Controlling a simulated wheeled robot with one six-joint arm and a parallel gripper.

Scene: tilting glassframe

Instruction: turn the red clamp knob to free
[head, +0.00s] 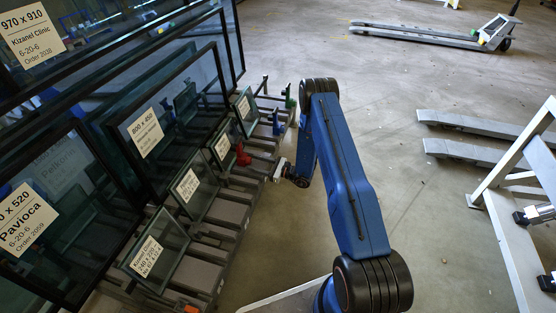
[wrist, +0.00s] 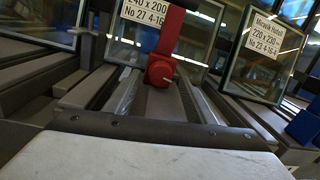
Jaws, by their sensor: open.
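The red clamp (head: 242,155) stands on a rail of the glass frame in the head view, left of my gripper. The fingertips are too small to make out clearly, and the knob's turn angle cannot be read.
Labelled glass panes (head: 190,185) lean on the frame at left. A green clamp (head: 290,101) and a blue clamp (head: 277,122) stand farther along. A blue block (wrist: 304,127) is at right in the wrist view. Open concrete floor (head: 400,80) lies to the right.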

